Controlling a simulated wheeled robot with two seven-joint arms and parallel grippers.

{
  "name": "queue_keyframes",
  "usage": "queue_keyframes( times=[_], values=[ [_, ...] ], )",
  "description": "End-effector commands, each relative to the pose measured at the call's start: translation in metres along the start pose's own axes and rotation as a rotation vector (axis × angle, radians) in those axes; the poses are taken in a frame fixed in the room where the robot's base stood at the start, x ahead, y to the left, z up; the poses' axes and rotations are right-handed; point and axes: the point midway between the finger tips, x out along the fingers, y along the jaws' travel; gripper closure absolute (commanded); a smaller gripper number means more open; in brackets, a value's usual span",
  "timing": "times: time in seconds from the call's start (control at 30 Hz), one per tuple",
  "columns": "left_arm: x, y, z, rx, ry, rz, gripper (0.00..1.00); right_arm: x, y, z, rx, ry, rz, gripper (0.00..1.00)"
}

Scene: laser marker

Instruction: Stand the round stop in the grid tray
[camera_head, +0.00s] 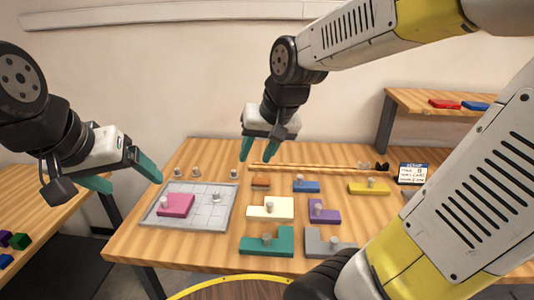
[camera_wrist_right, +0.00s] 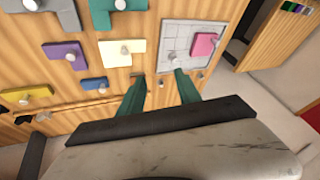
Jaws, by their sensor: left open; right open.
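The grey grid tray (camera_head: 207,218) lies at the table's left, with a pink piece (camera_head: 175,205) and a small light peg-like part (camera_head: 216,196) in it. The tray also shows in the right wrist view (camera_wrist_right: 176,38). Three small grey stops stand behind it: a left one (camera_head: 177,172), a middle one (camera_head: 196,172) and a right one (camera_head: 234,174). I cannot tell their exact shapes. My right gripper (camera_head: 257,153) is open and empty, above the back of the table; the right stop (camera_wrist_right: 161,77) shows between its fingers in the wrist view. My left gripper (camera_head: 124,178) is open and empty, left of the tray.
Knobbed pieces lie right of the tray: cream (camera_head: 283,213), teal (camera_head: 281,246), purple (camera_head: 329,216), blue (camera_head: 312,187), yellow (camera_head: 357,188) and grey (camera_head: 318,248). A small orange-brown block (camera_head: 261,182) lies near the right stop. A shelf (camera_head: 440,104) stands at the back right.

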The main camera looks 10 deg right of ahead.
Motion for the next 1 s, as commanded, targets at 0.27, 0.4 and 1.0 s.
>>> queue_keyframes(
  times=[0.27,0.4,1.0],
  values=[
    [0.000,0.000,0.000,0.000,0.000,0.000,0.20,-0.065,0.021,0.056,-0.075,0.106,0.014,0.60],
    [0.000,0.000,0.000,0.000,0.000,0.000,0.20,-0.072,0.022,0.067,-0.095,0.120,0.027,0.60],
    [0.000,0.000,0.000,0.000,0.000,0.000,0.20,-0.072,0.022,0.068,-0.098,0.122,0.027,0.60]
  ],
)
